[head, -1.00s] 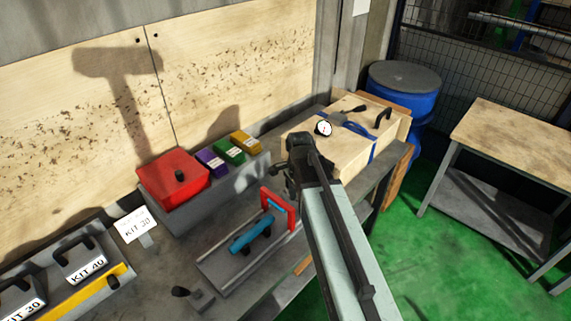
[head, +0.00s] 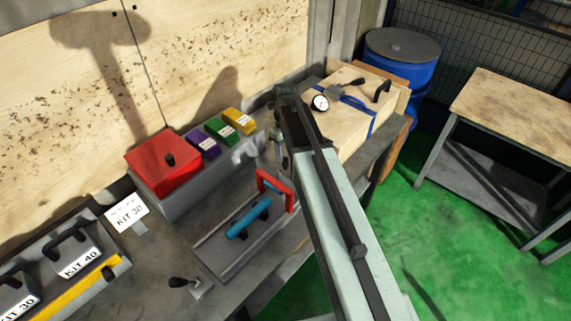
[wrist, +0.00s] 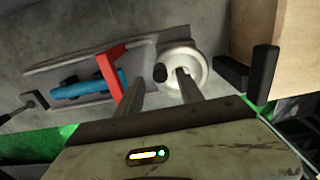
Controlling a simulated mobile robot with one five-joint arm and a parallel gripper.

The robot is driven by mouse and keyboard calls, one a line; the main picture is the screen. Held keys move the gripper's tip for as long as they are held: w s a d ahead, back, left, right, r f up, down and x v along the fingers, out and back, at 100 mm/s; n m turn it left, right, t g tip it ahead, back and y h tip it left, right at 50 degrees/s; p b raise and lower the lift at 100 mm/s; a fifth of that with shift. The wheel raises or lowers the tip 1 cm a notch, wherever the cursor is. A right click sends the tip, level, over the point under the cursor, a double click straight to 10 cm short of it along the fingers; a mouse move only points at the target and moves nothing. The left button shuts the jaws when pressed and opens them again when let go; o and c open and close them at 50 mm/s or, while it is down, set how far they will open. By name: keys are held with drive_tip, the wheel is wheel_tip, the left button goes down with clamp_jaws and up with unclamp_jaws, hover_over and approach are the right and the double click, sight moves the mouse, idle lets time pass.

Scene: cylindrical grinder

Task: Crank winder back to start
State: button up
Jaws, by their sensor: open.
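A pale round crank wheel (wrist: 186,66) with a black knob (wrist: 160,72) shows in the wrist view, and I take it to be the winder. In the head view a pale, blurred shape (head: 250,152) stands just left of my gripper, partly hidden. My gripper (wrist: 162,76) is open and empty, and its two grey fingers reach over the wheel on either side of the knob in the picture. I cannot tell whether they touch it. In the head view my gripper (head: 280,158) points down, half hidden by my arm.
A red frame (head: 275,188) and a blue-handled slide (head: 250,218) sit on a grey plate left of the wheel. A red box (head: 165,163) and small coloured boxes (head: 220,130) stand behind. A wooden crate (head: 345,125) with a dial gauge (head: 320,103) stands close on the right.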

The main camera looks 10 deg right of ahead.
sight(285, 159)
wheel_tip(285, 159, down, 4)
drive_tip(key=b, duration=0.2)
drive_tip(key=shift+b, duration=0.35)
drive_tip(key=shift+r, duration=0.1)
drive_tip(key=shift+c, duration=0.3)
clamp_jaws()
drive_tip(key=shift+s, duration=0.15)
